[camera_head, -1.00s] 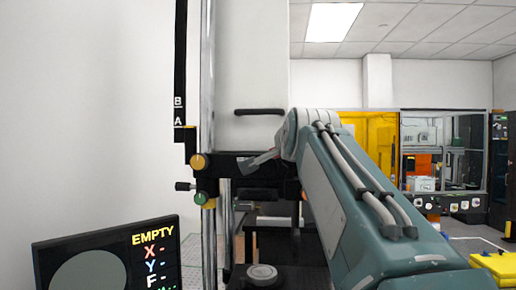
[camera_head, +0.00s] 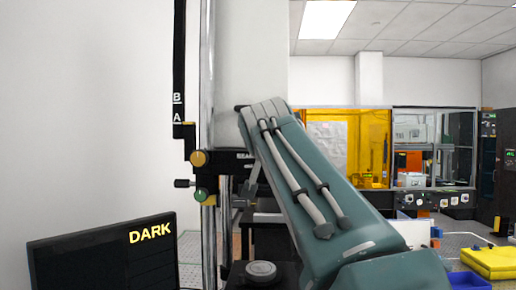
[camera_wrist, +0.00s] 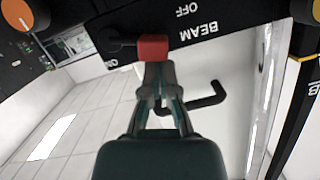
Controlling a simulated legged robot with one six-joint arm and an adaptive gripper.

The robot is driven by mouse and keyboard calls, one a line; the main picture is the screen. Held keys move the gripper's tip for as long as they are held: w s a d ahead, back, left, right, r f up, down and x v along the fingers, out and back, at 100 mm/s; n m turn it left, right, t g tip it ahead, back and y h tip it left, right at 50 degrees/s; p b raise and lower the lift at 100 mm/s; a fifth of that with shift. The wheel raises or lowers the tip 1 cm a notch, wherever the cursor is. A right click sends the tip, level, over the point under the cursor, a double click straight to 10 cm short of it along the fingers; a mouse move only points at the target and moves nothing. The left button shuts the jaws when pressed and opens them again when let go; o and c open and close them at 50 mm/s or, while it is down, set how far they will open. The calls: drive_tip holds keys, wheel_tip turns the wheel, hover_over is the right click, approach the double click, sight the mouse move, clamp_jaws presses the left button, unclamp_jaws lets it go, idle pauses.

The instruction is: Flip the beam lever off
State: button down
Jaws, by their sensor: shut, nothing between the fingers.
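The beam lever has a dark shaft and a red end (camera_wrist: 153,48), seen in the wrist view by an upside-down BEAM OFF label (camera_wrist: 198,32) on a black panel. My gripper (camera_wrist: 155,70) is shut and empty, its fingertips right at the red end; I cannot tell whether they touch. In the head view my arm hides the lever and the gripper. The black panel (camera_head: 230,158) shows only partly beside my arm. The monitor (camera_head: 100,258) at the lower left reads DARK in yellow.
A bright metal column (camera_head: 208,80) with a brass knob (camera_head: 198,159) and a green knob (camera_head: 201,195) stands left of my arm. A black bent handle (camera_wrist: 208,98) lies close to my fingers in the wrist view. A round grey disc (camera_head: 261,270) sits below.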

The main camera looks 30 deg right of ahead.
drive_tip(key=v, duration=1.2)
drive_tip(key=shift+w+a+n, duration=0.15)
drive_tip(key=shift+a+n, duration=0.15)
drive_tip(key=shift+a, duration=0.15)
drive_tip(key=shift+f, duration=0.1)
drive_tip(key=s+a+f+n+g+y, duration=0.2)
drive_tip(key=s+a+f+n, duration=0.1)
drive_tip(key=f, duration=1.1)
drive_tip(key=s+a+f+n+g+y, duration=0.3)
drive_tip(key=s+a+f, duration=0.1)
drive_tip(key=f, duration=1.1)
drive_tip(key=s+a+f+n+g+y, duration=0.2)
drive_tip(key=a+f, duration=0.4)
drive_tip(key=f, duration=0.8)
drive_tip(key=s+n+y, duration=0.1)
drive_tip(key=s, duration=0.1)
drive_tip(key=shift+s+f, duration=0.35)
